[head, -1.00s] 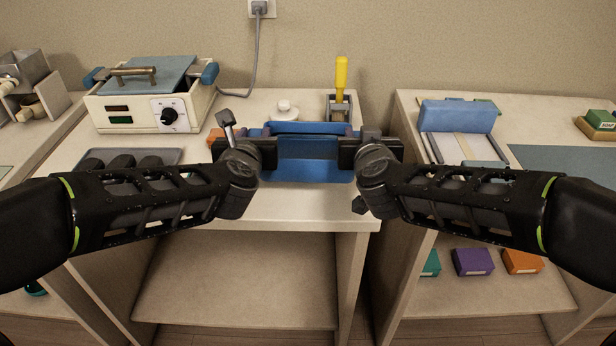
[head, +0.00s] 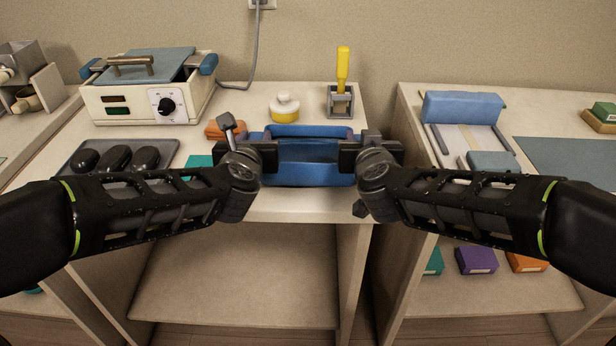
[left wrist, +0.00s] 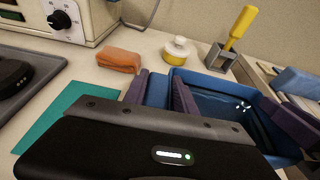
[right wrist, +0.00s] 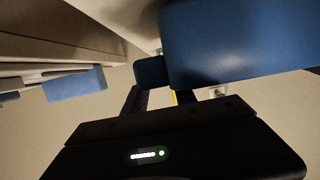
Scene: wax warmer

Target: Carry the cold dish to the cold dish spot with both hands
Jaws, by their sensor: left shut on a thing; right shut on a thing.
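The blue dish (head: 308,170) is held between my two grippers in the middle of the head view, in front of the table's front part. It looks level, with its open top showing. My left gripper (head: 264,154) is shut on its left end; the left wrist view shows the dish (left wrist: 235,105) with a shiny inside. My right gripper (head: 350,154) is shut on its right end; the right wrist view shows the dish's blue side (right wrist: 240,45). A teal mat (head: 199,164) lies partly hidden behind my left gripper. I cannot tell which marking is the cold dish spot.
A white warmer (head: 150,90) and a grey tray with black pieces (head: 171,148) stand at left. An orange block (head: 214,131), a white-and-yellow jar (head: 284,108) and a holder with a yellow-handled tool (head: 341,100) stand behind the dish. A gap separates the right table (head: 408,105).

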